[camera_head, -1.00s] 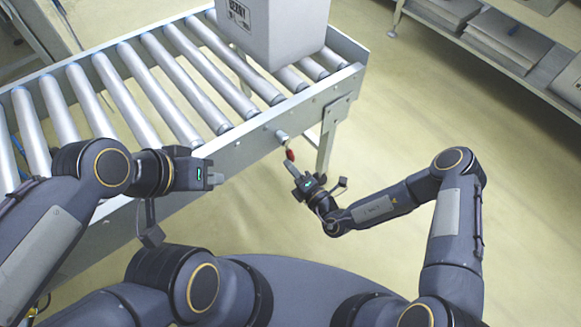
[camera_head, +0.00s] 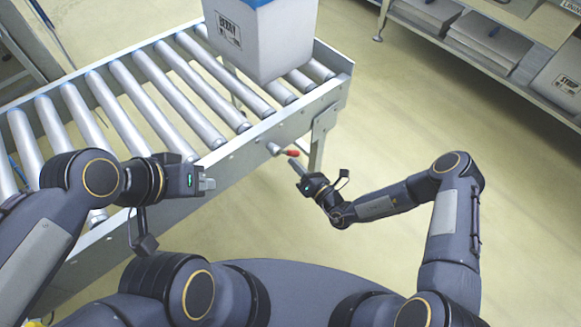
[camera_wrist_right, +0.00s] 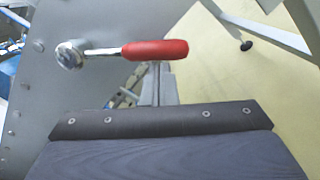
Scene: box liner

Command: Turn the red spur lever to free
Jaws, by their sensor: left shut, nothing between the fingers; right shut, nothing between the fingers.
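The red spur lever (camera_head: 291,153) sits on a round metal pivot (camera_head: 274,149) on the conveyor's side rail. In the head view its red grip points right, away from the rail. In the right wrist view the red grip (camera_wrist_right: 155,50) points right from the pivot (camera_wrist_right: 70,54), roughly level. My right gripper (camera_head: 295,164) is shut and empty, its tip just below the red grip; whether they touch I cannot tell. My left gripper (camera_head: 209,184) is shut and empty beside the conveyor rail, left of the lever.
The roller conveyor (camera_head: 235,158) runs across the left, with a grey labelled box (camera_head: 262,45) on its far end. A conveyor leg (camera_head: 318,145) stands behind the lever. Shelves with flat boxes (camera_head: 490,45) are at the back right. Open floor lies right of the conveyor.

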